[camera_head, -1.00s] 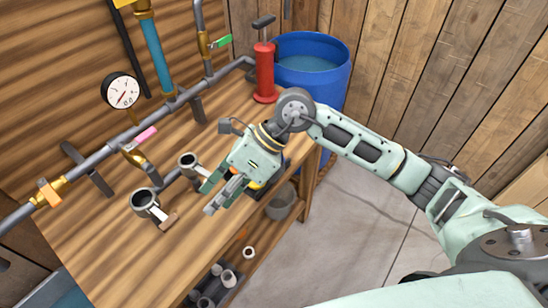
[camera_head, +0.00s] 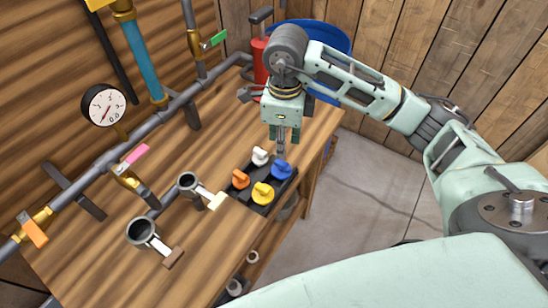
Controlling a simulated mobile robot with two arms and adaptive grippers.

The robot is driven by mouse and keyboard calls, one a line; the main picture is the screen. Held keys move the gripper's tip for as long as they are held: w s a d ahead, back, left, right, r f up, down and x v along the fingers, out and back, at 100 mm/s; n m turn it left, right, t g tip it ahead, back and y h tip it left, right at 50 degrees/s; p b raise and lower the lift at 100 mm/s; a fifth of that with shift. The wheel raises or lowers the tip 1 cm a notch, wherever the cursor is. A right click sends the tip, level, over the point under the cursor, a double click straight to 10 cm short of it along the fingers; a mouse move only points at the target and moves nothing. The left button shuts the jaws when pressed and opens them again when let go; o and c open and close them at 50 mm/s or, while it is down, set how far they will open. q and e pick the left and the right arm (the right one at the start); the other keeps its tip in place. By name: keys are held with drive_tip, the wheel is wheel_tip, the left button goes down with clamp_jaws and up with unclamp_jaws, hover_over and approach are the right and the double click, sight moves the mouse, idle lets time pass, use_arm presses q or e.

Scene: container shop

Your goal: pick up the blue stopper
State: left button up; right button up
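The blue stopper (camera_head: 282,170) sits in a black tray (camera_head: 262,208) near the bench's right edge. A white stopper (camera_head: 260,156), an orange stopper (camera_head: 240,179) and a yellow stopper (camera_head: 263,193) share the tray. My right gripper (camera_head: 282,150) points down just above and behind the blue stopper. Its fingertips overlap the stopper's top edge in the picture, and I cannot tell whether they touch it. The finger gap is not clear from this side. My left gripper is out of view.
Two grey pipe cups (camera_head: 189,184) (camera_head: 141,232) stand left of the tray. A pipe run with a gauge (camera_head: 104,105) and coloured valve handles lines the back. A red pump (camera_head: 260,62) and a blue barrel (camera_head: 335,38) are behind my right arm.

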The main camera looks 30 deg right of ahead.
sight(281, 164)
drive_tip(key=shift+f, duration=0.3)
drive_tip(key=f+p, duration=0.2)
drive_tip(key=f, duration=0.1)
drive_tip(key=shift+s+a+f, duration=0.1)
drive_tip(key=shift+s+f, duration=0.15)
drive_tip(key=shift+s, duration=0.1)
wheel_tip(281, 164, down, 3)
drive_tip(key=shift+w+r, duration=0.1)
drive_tip(key=shift+r, duration=0.1)
drive_tip(key=shift+f, duration=0.4)
drive_tip(key=shift+c, duration=0.2)
drive_tip(key=c, duration=0.6)
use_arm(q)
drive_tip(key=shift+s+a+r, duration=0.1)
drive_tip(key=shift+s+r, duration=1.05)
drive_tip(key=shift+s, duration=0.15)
use_arm(e)
clamp_jaws()
